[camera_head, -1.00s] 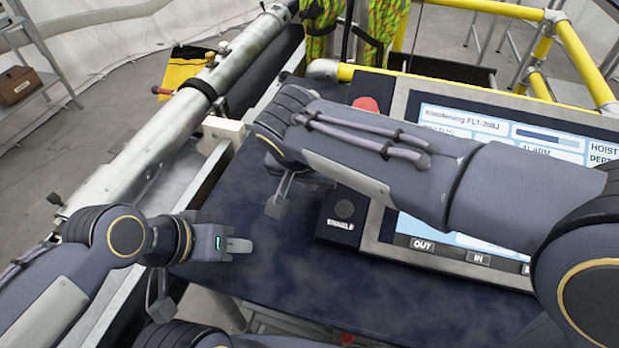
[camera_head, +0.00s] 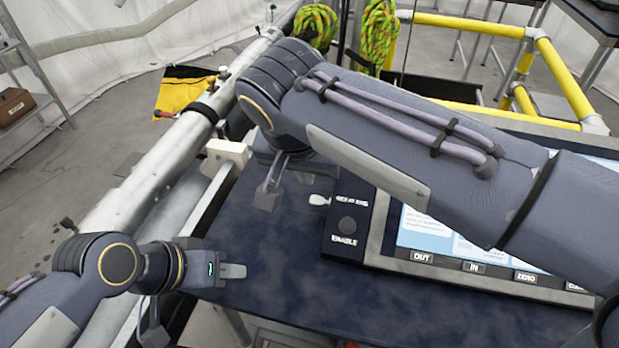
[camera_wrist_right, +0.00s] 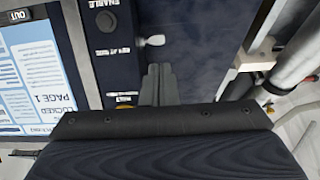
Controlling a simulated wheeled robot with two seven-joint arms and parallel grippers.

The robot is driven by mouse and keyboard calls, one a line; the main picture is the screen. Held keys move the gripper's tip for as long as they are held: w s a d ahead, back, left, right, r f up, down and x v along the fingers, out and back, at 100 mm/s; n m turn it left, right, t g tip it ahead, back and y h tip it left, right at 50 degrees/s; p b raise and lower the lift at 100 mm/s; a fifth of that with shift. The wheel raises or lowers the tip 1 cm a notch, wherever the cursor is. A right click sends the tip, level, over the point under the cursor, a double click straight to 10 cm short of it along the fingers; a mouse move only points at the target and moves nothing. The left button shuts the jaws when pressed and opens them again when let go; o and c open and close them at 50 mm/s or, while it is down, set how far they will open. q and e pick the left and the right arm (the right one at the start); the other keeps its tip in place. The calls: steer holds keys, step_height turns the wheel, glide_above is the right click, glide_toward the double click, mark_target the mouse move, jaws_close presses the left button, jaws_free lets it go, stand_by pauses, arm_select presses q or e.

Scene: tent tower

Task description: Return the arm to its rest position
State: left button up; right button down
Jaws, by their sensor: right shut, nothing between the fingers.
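My right arm crosses the head view from the right, above the console. Its wrist hides its fingers there. In the right wrist view, my right gripper (camera_wrist_right: 159,72) is shut and empty, its two fingers together over the dark blue tabletop, beside the black control box (camera_wrist_right: 105,45). My left gripper (camera_head: 240,271) is at the lower left of the head view, over the left part of the dark blue tabletop (camera_head: 280,295). Its fingers are seen from the side, so their gap cannot be told. Nothing shows at its tips.
A screen panel (camera_head: 425,256) with a button row lies under my right forearm. The control box (camera_head: 347,224) has an ENABLE button and a white key or lever (camera_head: 319,199). A metal pipe (camera_head: 150,178) runs along the left. Yellow rails (camera_head: 560,75) and coiled rope (camera_head: 381,30) are behind.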

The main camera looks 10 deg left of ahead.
steer(key=d+f+y, duration=0.1)
steer(key=d, duration=0.6)
steer(key=s+d+f+g+y, duration=0.1)
steer(key=d, duration=0.7)
steer(key=s+d+f, duration=0.1)
steer(key=d, duration=0.6)
steer(key=shift+s+d+f+y, duration=0.15)
steer(key=shift+d+y, duration=0.15)
steer(key=shift+y, duration=0.1)
steer(key=s+d+f, duration=0.2)
steer(key=s, duration=0.1)
steer(key=s+d+f+m+t, duration=0.1)
steer(key=s+d+f, duration=0.2)
steer(key=s, duration=0.1)
steer(key=s+d+f+t+y, duration=0.1)
steer(key=s+d+f, duration=0.1)
steer(key=s+f, duration=0.1)
steer(key=shift+s+d, duration=0.15)
steer(key=shift+d, duration=0.15)
steer(key=shift+s+f+m, duration=0.3)
